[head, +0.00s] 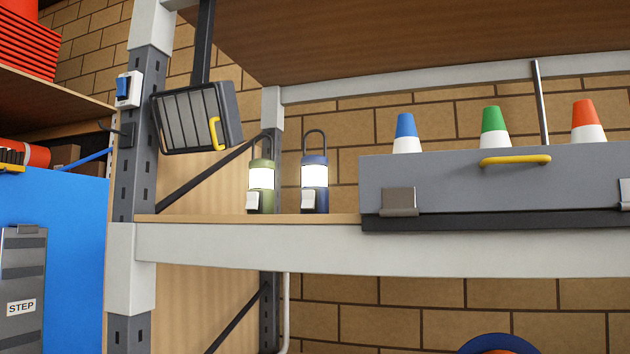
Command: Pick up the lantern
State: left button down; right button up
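Two small lanterns with glowing white middles stand upright side by side on the wooden shelf. The olive green lantern (261,176) is on the left, and the dark blue lantern (315,175) is just to its right. Each has a dark loop handle on top and a pale block low on its front. Neither of my grippers shows in the head view.
The shelf (345,240) has a thick pale front beam. A grey box (450,180) with a yellow handle stands right of the lanterns, cones showing above it. A grey slatted unit (190,120) hangs left of the lanterns, beside the upright post (135,180).

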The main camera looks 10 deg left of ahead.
aim_at(314, 167)
jog(key=j+z, duration=0.15)
jog(key=z, duration=0.25)
jog(key=j+z, duration=0.15)
jog(key=z, duration=0.25)
jog(key=j+z, duration=0.25)
jog(key=j, duration=0.3)
jog(key=j+z, duration=0.25)
jog(key=j, duration=0.3)
jog(key=k+j+z, duration=0.25)
jog(key=j, duration=0.25)
jog(key=k+j, duration=0.1)
jog(key=j, duration=0.35)
jog(key=k+j, duration=0.1)
jog(key=j, duration=0.4)
jog(key=k+j, duration=0.15)
jog(key=j, duration=0.3)
jog(key=k+j+z, duration=0.1)
jog(key=j, duration=0.35)
